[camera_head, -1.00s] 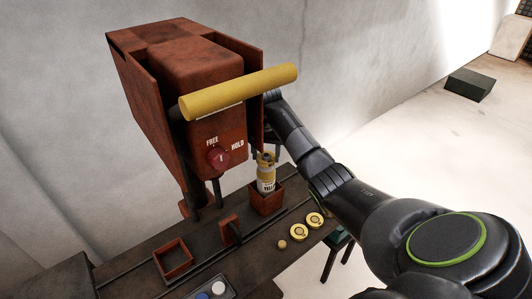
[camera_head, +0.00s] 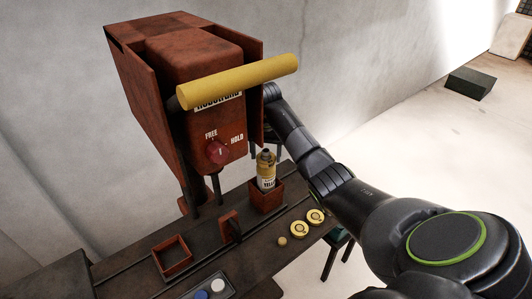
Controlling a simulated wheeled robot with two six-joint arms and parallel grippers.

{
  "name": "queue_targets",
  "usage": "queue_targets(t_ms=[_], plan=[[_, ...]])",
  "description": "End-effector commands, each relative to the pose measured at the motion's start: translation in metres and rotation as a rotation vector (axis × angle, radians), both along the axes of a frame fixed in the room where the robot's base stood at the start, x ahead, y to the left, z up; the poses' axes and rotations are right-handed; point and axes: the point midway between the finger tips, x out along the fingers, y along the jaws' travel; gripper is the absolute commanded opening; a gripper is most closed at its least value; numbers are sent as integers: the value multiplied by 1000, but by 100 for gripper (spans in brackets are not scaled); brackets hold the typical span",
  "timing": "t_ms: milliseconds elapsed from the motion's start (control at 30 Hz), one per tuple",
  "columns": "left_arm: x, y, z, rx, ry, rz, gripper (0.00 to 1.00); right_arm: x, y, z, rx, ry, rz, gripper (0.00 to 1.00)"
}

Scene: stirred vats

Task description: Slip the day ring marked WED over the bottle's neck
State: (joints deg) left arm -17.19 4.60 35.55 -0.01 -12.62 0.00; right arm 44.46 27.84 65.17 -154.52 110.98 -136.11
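A bottle (camera_head: 267,170) with a yellow and white label stands upright in a small red-brown square holder (camera_head: 267,198), and its dark top shows. My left gripper is out of view.
The red-brown machine (camera_head: 190,55) carries a yellow bar (camera_head: 240,82) and a red dial (camera_head: 218,152) between FREE and HOLD. An empty square holder (camera_head: 172,254) is at the left. A tray (camera_head: 209,291) with blue and white round pieces lies at the front.

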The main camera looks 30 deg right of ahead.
Motion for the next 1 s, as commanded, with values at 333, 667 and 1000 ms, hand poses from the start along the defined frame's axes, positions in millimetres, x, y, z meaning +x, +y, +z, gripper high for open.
queue_targets(t_ms=[333,667,1000], plan=[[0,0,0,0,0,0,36,0,0,0,0,0,0,79],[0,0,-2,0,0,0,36,1,0,19,-1,-5,1,79],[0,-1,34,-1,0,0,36,0,0,67,0,0,0,79]])
